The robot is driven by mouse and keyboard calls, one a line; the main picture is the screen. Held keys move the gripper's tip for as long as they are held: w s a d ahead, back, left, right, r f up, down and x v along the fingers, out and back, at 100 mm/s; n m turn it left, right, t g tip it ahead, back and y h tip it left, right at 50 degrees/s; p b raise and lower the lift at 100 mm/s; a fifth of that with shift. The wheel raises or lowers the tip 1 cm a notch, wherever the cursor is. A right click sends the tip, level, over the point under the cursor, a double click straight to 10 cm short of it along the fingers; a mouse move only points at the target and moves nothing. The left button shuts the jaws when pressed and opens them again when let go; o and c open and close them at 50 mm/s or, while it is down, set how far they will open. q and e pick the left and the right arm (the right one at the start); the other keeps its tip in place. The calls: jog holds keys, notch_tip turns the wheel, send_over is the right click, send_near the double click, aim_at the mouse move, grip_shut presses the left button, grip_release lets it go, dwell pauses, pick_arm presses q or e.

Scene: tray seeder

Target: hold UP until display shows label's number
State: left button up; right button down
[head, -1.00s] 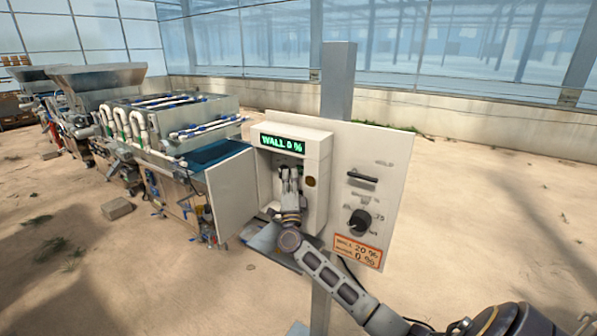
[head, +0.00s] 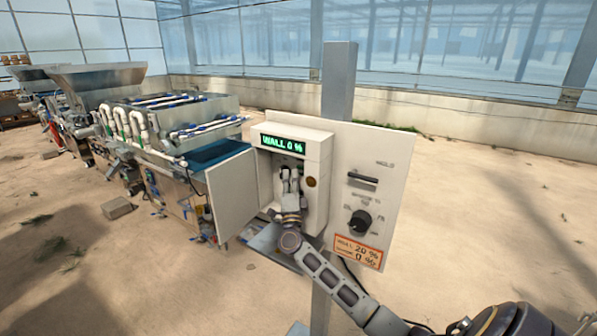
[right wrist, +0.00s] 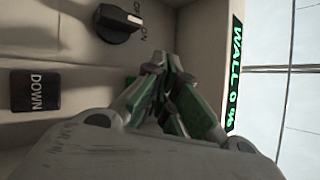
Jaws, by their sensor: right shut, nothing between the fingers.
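The control box's display (head: 283,144) shows "WALL 0 %" in green; it also shows edge-on in the right wrist view (right wrist: 234,85). An orange-edged label (head: 358,251) on the panel reads "WALL 20 %" on its top line, with "0 %" below. My right gripper (head: 290,174) is shut and empty inside the open box, just under the display. In the right wrist view its fingertips (right wrist: 161,60) point at the box face. A black DOWN button (right wrist: 35,91) is clear of them at the left. The UP button is not readable; the fingers cover that area, so contact cannot be told.
A black OFF/ON knob (right wrist: 118,24) sits close beyond the fingertips. The box door (head: 232,197) stands open at the left. A slot lever (head: 362,178) and a round dial (head: 360,223) are on the panel at the right. A grey post (head: 338,85) stands behind.

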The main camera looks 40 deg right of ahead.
jog(key=shift+d+r, duration=0.15)
jog(key=shift+d, duration=0.45)
jog(key=shift+s+a+f+p, duration=0.1)
jog(key=shift+s+a+p, duration=0.2)
jog(key=shift+a, duration=0.4)
jog(key=shift+s+a+f+p, duration=0.15)
jog(key=shift+s+a+p, duration=0.15)
jog(key=shift+a, duration=0.4)
jog(key=shift+s+a+f+p, duration=0.1)
jog(key=shift+s+a+p, duration=0.2)
jog(key=shift+a, duration=0.4)
